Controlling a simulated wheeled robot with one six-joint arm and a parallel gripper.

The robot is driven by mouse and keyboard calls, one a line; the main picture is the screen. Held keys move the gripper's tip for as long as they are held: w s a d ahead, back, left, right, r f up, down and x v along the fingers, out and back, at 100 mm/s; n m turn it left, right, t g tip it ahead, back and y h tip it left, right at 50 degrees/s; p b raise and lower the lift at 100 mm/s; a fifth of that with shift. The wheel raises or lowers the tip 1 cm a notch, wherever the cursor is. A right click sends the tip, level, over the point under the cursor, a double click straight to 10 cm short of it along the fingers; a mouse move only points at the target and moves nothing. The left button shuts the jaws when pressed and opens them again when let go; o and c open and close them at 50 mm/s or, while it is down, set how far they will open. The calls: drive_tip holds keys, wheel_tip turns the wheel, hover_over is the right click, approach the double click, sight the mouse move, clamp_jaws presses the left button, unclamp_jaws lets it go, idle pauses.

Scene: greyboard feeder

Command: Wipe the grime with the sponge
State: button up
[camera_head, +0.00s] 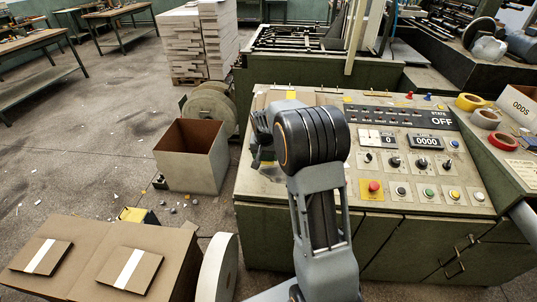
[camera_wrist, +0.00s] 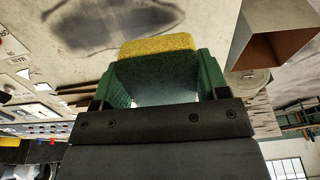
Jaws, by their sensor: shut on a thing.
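My gripper (camera_wrist: 156,82) is shut on the yellow sponge (camera_wrist: 157,45), which sits between the tips of its green fingers in the wrist view. A dark, blurred patch that looks like the grime (camera_wrist: 115,25) lies on the pale worktop just beyond the sponge, up and to the left. I cannot tell whether the sponge touches the surface. In the head view my arm covers the worktop's left part, and the grime cannot be made out there.
The control console (camera_head: 410,185) with buttons and switches is right of my arm. Tape rolls (camera_head: 470,102) lie at its right. An open box (camera_head: 193,157) stands on the floor at left. Cartons (camera_head: 130,250) are at front left. Stacked board (camera_head: 200,40) stands behind.

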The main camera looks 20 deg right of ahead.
sight(270, 167)
drive_tip(key=shift+w+d+f, duration=0.25)
drive_tip(key=shift+w+d, duration=0.05)
drive_tip(key=shift+d, duration=0.25)
drive_tip(key=shift+w+d+f, duration=0.25)
drive_tip(key=shift+w+d, duration=0.05)
drive_tip(key=shift+d, duration=0.2)
drive_tip(key=shift+b+x, duration=1.7)
drive_tip(key=shift+x, duration=1.05)
drive_tip(key=shift+b+x, duration=0.65)
drive_tip(key=shift+x, duration=0.3)
drive_tip(key=shift+w, duration=0.1)
